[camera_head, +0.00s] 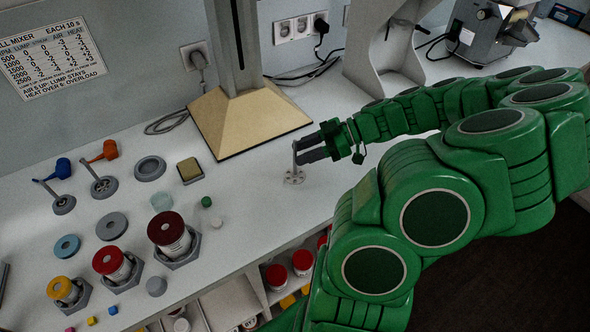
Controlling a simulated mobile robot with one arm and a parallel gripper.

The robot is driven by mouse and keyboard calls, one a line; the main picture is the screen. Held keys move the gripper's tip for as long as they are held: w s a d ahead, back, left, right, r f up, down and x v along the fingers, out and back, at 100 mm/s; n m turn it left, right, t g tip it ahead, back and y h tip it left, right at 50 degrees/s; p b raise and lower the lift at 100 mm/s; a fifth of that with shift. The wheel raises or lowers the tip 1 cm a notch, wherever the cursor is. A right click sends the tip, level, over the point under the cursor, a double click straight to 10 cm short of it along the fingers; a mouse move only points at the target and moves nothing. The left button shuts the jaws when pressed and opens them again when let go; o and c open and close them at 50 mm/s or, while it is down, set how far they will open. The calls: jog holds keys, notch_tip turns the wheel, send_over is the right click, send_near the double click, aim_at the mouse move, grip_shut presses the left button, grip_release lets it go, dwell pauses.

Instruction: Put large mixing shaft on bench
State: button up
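A grey metal mixing shaft (294,177) with a thin upright rod and a small holed disc at its foot is at my gripper's tip, over the white bench (258,205). My gripper (303,147) reaches in from the right, and its dark fingers appear closed on the upper part of the rod. The shaft looks upright. The disc is at or just above the bench top; I cannot tell whether it touches.
Blue-handled (63,204) and orange-handled (104,186) tools stand at left. Grey discs, several capped jars (170,230) and small coloured cubes fill the front left. Bench right of the jars is clear. Red-lidded jars (276,276) sit on shelves below.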

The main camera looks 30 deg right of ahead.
send_over(289, 176)
jog(key=shift+f, duration=0.95)
jog(key=shift+c, duration=0.5)
grip_shut()
